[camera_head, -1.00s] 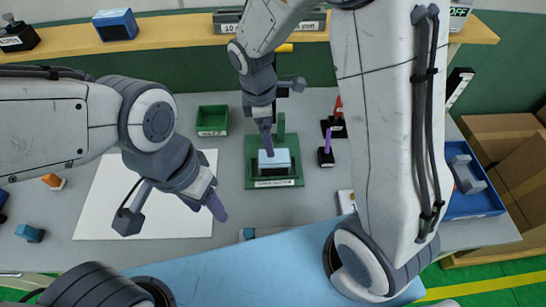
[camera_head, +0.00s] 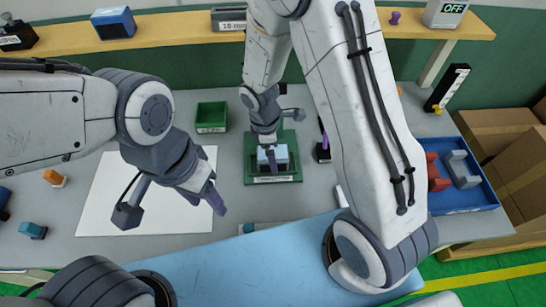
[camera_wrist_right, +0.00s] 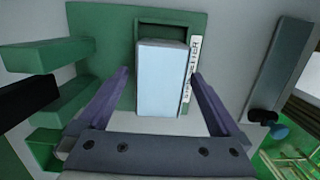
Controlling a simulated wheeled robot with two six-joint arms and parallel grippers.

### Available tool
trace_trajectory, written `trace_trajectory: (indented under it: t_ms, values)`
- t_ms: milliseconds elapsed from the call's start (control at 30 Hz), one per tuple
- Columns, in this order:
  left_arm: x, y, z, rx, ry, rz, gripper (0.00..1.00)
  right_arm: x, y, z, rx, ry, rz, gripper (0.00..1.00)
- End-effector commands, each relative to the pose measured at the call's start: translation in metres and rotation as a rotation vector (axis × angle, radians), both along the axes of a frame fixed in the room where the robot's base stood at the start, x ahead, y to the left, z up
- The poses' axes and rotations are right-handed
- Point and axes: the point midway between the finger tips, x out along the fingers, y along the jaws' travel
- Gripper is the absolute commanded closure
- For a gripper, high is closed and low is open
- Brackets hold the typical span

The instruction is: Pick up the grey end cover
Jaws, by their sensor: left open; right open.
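A grey U-shaped piece (camera_head: 462,170), which may be the grey end cover, lies in the blue tray (camera_head: 474,207) at the right. My right gripper (camera_head: 270,162) is well left of it, over the green fixture (camera_head: 250,167) holding a pale blue block (camera_head: 281,152). In the right wrist view the open fingers (camera_wrist_right: 160,75) are on either side of this block (camera_wrist_right: 160,85), with gaps. My left gripper (camera_head: 216,200) is open and empty above the white sheet (camera_head: 110,205). My right arm covers part of the table between fixture and tray.
A red part (camera_head: 437,172) lies beside the grey piece in the tray. An empty green bin (camera_head: 211,117) stands behind the sheet. Orange (camera_head: 53,177) and blue (camera_head: 32,230) pieces sit at the left. A shelf (camera_head: 170,37) runs along the back.

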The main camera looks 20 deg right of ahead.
Motion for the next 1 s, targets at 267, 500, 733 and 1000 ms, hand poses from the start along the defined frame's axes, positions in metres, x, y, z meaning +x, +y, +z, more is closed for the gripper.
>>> trace_trajectory:
  t_ms: [267,500,733,1000]
  values:
    - [0.0000,-0.0001,-0.0006,0.000,0.000,0.000,0.48,-0.0001,0.0000,-0.0013,0.000,0.000,0.000,0.00]
    - [0.0000,0.0000,-0.0013,0.000,0.000,0.000,0.48,0.0001,0.0000,-0.0044,0.000,0.000,0.000,0.00]
    - [0.0001,0.0000,-0.0012,0.000,0.000,0.000,0.48,0.0001,0.0001,-0.0047,0.000,0.000,0.000,0.00]
    - [0.0001,0.0000,-0.0012,0.000,0.000,0.000,0.48,0.0001,0.0000,-0.0046,0.000,0.000,0.000,0.84]
